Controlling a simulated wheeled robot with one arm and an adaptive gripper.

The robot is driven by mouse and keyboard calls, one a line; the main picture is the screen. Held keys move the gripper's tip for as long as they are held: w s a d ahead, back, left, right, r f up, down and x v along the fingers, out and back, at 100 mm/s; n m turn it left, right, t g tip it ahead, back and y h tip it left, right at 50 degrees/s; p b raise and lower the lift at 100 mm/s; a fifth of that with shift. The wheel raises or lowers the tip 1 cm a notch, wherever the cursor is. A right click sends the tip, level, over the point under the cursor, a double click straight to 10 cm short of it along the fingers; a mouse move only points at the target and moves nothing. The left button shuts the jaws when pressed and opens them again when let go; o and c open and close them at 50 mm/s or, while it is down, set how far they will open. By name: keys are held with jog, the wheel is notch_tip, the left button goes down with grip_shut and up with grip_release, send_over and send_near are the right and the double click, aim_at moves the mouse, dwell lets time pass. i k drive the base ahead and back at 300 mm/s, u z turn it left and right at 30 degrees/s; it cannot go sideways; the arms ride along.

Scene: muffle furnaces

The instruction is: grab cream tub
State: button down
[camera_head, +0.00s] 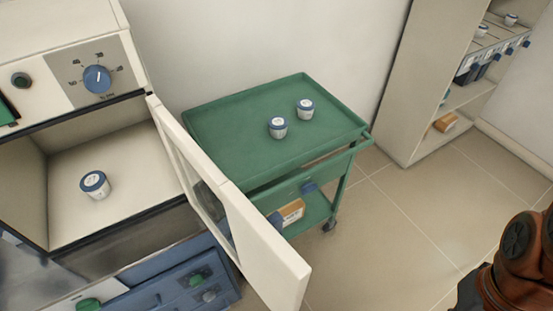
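One tub (95,185) stands upright inside the open furnace chamber (120,200) at the left. Two more stand upright on the green cart's top, a nearer tub (278,128) and a farther tub (305,109), a small gap apart. My gripper is not in view. Only a reddish-brown link of my arm shows at the lower right corner.
The furnace door (245,240) is swung open and juts out between the chamber and the green cart (235,115). A shelf cabinet (400,90) with several items stands at the back right. The tiled floor (390,235) between cart and arm is clear.

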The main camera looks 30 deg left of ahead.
aim_at(96, 184)
jog(key=i, duration=0.95)
jog(key=u, duration=3.4)
